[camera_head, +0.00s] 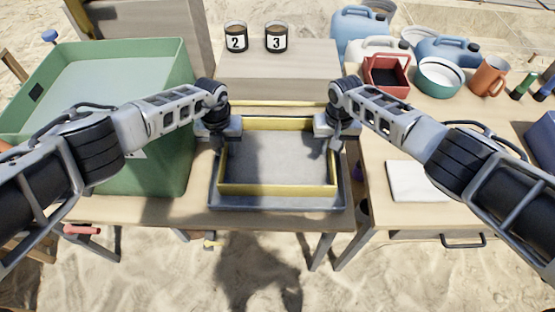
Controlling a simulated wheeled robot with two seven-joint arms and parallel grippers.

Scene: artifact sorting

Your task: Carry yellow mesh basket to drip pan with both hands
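The yellow mesh basket (278,189) is a shallow rectangular frame with a grey bottom, in the middle of the head view. It looks level and lies within the outline of the dark grey drip pan (275,202), whose rim shows around it. I cannot tell whether the basket rests in the pan or hangs just above it. My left gripper (221,140) is at the basket's left side, near its back corner. My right gripper (335,137) is at the matching place on the right side. The fingertips are small and partly hidden, so their grip on the rim is unclear.
A large green bin (170,165) stands close on the left. Two dark jars numbered 2 (236,43) and 3 (276,43) stand on a raised block behind. The right table holds a white pad (411,181), a red container (386,77), a teal-rimmed bowl (439,78) and several jugs.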

